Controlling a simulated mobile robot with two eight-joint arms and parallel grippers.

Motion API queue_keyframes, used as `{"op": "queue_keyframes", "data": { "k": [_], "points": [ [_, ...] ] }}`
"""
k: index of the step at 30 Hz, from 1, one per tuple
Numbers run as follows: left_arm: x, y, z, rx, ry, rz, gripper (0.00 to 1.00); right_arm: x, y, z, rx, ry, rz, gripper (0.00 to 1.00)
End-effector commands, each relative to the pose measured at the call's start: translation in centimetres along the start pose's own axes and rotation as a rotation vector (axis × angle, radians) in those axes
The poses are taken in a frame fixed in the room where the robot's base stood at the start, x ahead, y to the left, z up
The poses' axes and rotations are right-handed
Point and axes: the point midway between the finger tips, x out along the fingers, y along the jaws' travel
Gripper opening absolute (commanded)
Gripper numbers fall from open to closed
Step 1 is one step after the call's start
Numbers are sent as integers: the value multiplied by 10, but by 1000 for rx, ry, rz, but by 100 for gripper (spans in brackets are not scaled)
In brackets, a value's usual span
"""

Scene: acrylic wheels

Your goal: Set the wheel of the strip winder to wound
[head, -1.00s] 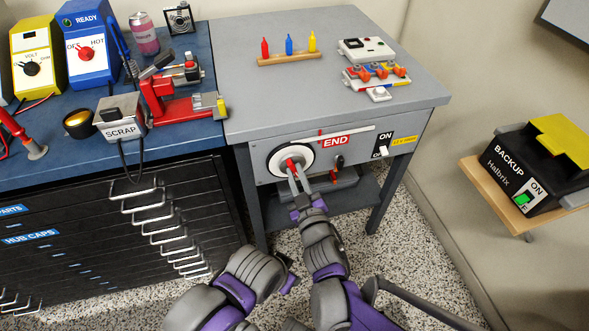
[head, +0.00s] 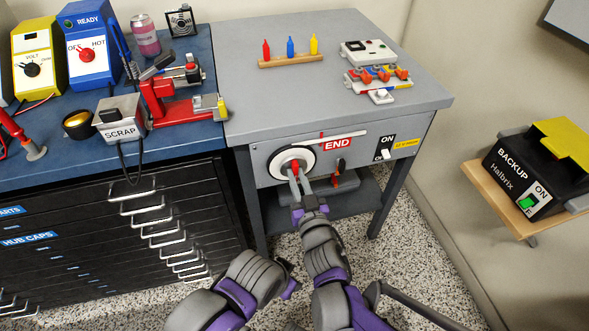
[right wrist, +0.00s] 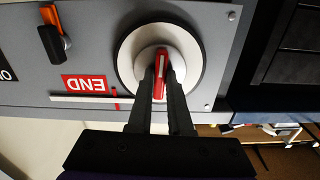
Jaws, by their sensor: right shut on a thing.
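The strip winder's wheel (head: 282,163) is a white disc with a black rim on the grey front panel of the bench; it also shows in the right wrist view (right wrist: 130,60). A red grip bar (right wrist: 160,72) with a white line stands on its hub. My right gripper (head: 296,176) is shut on this red bar, one finger on each side. Above and right of the wheel, a white strip (head: 347,135) with a red mark runs along the panel near a red END label (head: 337,144). My left gripper is not in view.
An orange-and-black lever (right wrist: 52,38) and an ON switch (head: 385,154) sit right of the wheel in the head view. A black drawer cabinet (head: 100,240) stands left. The floor (head: 420,260) at right is clear.

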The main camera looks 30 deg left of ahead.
Motion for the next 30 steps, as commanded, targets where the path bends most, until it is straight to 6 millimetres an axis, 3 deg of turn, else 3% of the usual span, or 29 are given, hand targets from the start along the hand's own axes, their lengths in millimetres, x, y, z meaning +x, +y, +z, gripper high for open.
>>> {"op": "queue_keyframes", "data": {
  "k": [7,16,26,30],
  "points": [
    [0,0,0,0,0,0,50,0,0,0,33,0,0,0],
    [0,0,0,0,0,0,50,0,0,0,369,0,0,0],
    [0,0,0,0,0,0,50,0,0,0,400,0,0,0],
    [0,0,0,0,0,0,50,0,0,0,511,0,0,0]
  ]
}}
